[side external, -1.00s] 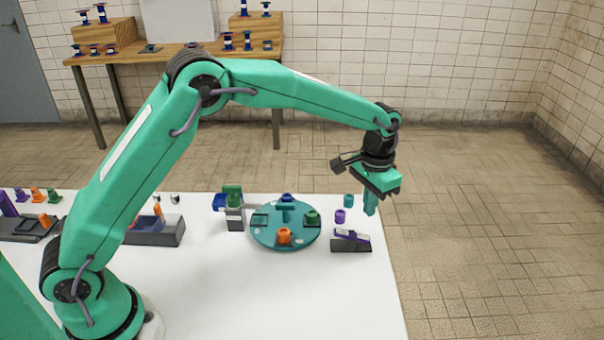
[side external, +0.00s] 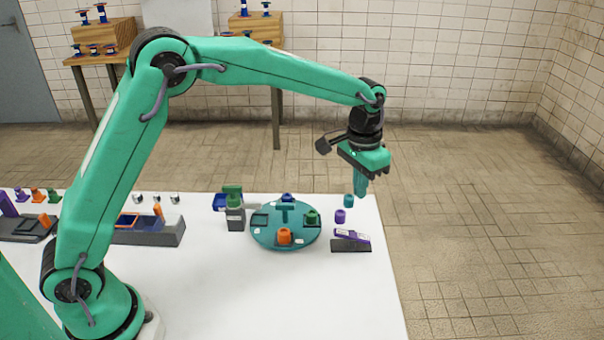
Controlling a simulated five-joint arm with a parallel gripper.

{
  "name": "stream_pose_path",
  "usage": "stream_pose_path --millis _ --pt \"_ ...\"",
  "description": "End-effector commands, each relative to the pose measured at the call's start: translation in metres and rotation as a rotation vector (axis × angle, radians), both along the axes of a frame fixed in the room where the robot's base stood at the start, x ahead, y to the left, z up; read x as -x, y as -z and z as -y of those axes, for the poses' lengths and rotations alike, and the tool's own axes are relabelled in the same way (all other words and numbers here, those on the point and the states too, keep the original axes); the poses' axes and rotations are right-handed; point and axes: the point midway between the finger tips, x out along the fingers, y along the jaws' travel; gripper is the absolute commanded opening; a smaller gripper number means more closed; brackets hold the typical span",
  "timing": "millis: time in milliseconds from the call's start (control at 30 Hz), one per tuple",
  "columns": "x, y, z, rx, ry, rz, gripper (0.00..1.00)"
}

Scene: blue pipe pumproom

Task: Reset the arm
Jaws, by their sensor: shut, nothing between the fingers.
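My gripper (side external: 361,190) is shut and empty. It points down above the right rear part of the white table (side external: 270,295), near its right edge. A small teal piece (side external: 348,201) stands just left of and below the fingertips in the picture. Whether the fingertips touch it cannot be told. My arm arches high over the table from the left front.
A round teal plate (side external: 262,238) bears an orange piece (side external: 284,236) and a green piece (side external: 312,216). Close by are a purple piece (side external: 340,216) and a dark block with a purple top (side external: 351,241). The table's front middle is clear.

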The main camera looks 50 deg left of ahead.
Motion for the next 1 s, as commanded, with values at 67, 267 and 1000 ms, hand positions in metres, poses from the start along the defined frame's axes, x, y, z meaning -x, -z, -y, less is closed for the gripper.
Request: stream_pose_path --millis 67,267,1000 --pt "0.010 -0.017 -0.009 0.006 -0.011 0.021 0.00" --pt "0.037 -0.051 -0.032 0.017 -0.039 0.073 0.00" --pt "0.167 -0.118 -0.102 0.046 -0.140 0.261 0.00"
